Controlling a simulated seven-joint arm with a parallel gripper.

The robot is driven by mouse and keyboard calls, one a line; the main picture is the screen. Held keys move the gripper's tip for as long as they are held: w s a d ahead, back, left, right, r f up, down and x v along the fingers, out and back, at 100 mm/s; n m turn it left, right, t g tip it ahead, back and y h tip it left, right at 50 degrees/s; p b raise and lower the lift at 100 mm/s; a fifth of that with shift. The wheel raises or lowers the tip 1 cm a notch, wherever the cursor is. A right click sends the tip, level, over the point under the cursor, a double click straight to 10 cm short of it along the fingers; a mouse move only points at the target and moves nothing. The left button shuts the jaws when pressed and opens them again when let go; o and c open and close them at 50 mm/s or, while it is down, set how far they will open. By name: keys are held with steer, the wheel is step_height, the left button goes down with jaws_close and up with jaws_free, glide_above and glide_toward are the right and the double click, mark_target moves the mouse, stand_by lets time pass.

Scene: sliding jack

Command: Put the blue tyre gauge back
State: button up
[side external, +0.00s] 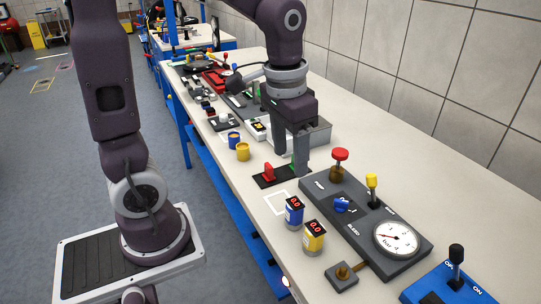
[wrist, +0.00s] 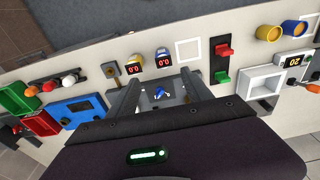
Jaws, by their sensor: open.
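The blue tyre gauge (side external: 293,211) is a small upright blue cylinder with a red 0.0 display, standing on the bench. It also shows in the wrist view (wrist: 163,57), beside an empty white square outline (wrist: 189,51). A matching yellow gauge (side external: 313,237) stands close to it, on the side away from the outline. My gripper (side external: 292,160) is open and empty, pointing down over the bench. In the wrist view its fingers (wrist: 160,80) lie on either side of a blue knob (wrist: 160,93) on the grey panel, with the blue gauge beyond the fingertips.
The grey panel (side external: 335,196) carries a red knob (side external: 340,154), a yellow-topped lever (side external: 372,182) and a dial (side external: 397,239). A red slider (side external: 269,172) on a black plate is near my fingers. Blue and yellow cups (side external: 242,151) stand farther back. A blue switch box (side external: 450,284) is at front right.

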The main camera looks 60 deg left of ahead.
steer(key=s+d+r+t, duration=0.2)
steer(key=s+r+t, duration=0.2)
steer(key=s, duration=0.8)
steer(key=shift+s+d+r, duration=0.15)
steer(key=shift+r, duration=0.4)
